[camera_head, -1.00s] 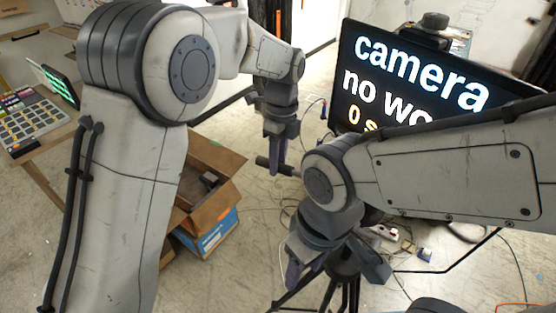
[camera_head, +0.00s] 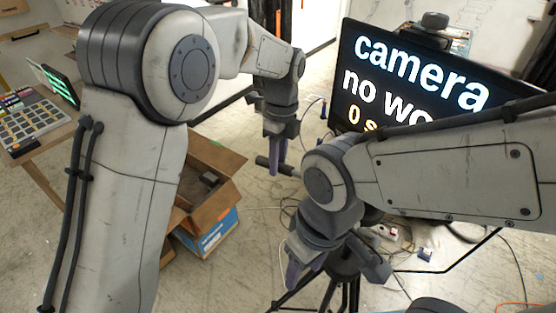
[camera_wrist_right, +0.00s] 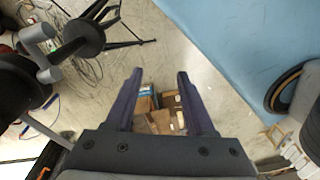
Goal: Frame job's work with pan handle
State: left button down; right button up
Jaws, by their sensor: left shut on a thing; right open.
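A dark bar like a pan handle (camera_head: 262,162) runs through the jaws of my left gripper (camera_head: 275,160). That gripper is shut on it, and dark ends of the bar show on both sides. Beyond it, the bar passes behind my right arm, so where it joins is hidden. A black tripod (camera_head: 344,268) stands below and behind my right gripper (camera_head: 334,276), which is open, with nothing seen between its fingers. It also shows open in the right wrist view (camera_wrist_right: 160,75). A large monitor (camera_head: 400,95) reads "camera", "no wo" and "0 s", the rest covered by my arm.
A desk (camera_head: 45,150) with a button panel (camera_head: 32,122) is at left. Cables (camera_head: 290,215) lie around the tripod. Bare floor (camera_head: 225,280) shows in front of the boxes.

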dwell(0.5)
pick_arm(q)
jog(key=shift+s+a+n+b, duration=0.2)
jog(key=shift+s+n+b, duration=0.1)
jog(key=shift+s, duration=0.05)
jog(key=s+a+n+b, duration=0.2)
jog(key=s+n, duration=0.1)
jog(key=s, duration=0.3)
jog(key=shift+s+n, duration=0.25)
jog(key=shift+n, duration=0.15)
jog(key=shift+a, duration=0.1)
jog(key=c, duration=0.6)
grip_release()
jog(key=shift+r, duration=0.1)
